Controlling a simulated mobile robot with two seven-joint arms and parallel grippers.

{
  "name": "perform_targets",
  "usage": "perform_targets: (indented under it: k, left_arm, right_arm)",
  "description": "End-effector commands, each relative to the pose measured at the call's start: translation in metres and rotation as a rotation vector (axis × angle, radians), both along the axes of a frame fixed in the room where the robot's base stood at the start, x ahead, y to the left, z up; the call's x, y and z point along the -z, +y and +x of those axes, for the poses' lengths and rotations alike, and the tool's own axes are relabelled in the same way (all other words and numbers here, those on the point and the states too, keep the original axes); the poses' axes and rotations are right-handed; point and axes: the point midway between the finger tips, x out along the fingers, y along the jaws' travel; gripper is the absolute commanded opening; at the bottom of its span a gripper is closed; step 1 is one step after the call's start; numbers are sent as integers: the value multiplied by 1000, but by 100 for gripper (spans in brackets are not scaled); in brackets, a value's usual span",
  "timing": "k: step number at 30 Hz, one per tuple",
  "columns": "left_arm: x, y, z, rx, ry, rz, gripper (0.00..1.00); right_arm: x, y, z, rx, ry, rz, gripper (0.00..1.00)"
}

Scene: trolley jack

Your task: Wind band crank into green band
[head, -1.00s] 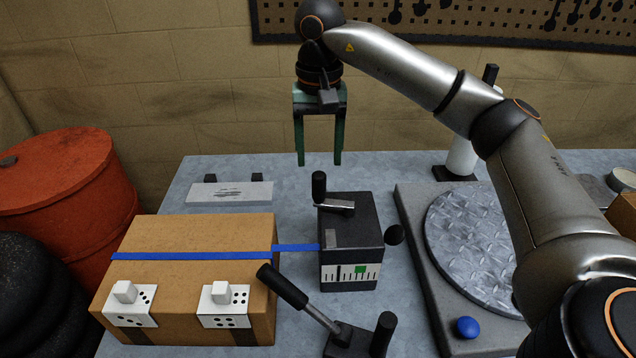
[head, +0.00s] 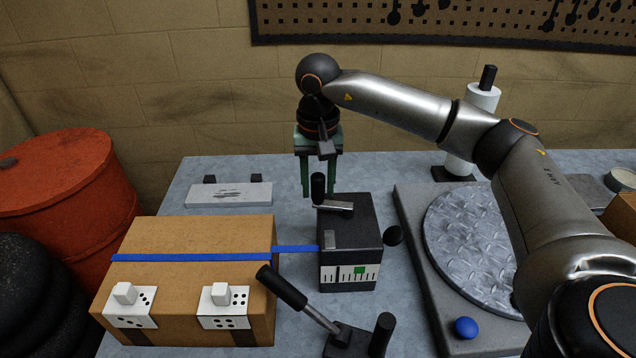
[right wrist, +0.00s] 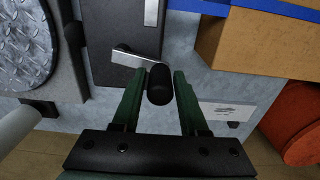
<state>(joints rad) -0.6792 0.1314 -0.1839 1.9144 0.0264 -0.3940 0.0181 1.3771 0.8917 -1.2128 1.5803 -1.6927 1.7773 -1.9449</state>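The band tensioner is a black box (head: 352,235) in the middle of the bench. A blue strap (head: 295,248) runs from the box to the left over a carton. My right gripper (head: 319,192) points down at the crank knob. In the right wrist view its open fingers (right wrist: 157,90) stand on either side of the knob (right wrist: 160,84), with gaps visible. My left gripper is not in view.
The carton (head: 200,232) stands left of the tensioner. A black lever (head: 284,288) rises in front. A round metal turntable (head: 470,250) with a blue knob (head: 467,327) lies to the right. A flat plate (head: 229,195) lies behind the carton.

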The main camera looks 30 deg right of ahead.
Motion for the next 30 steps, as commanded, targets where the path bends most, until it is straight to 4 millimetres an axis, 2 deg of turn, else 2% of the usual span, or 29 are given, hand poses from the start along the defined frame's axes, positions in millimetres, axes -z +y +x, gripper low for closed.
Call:
perform_targets:
  k: [1, 11, 30]
  left_arm:
    - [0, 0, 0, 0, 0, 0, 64]
    - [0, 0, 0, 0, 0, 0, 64]
    - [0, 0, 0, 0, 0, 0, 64]
  right_arm:
    - [0, 0, 0, 0, 0, 0, 36]
    - [-1, 0, 0, 0, 0, 0, 0]
    - [-1, 0, 0, 1, 0, 0, 0]
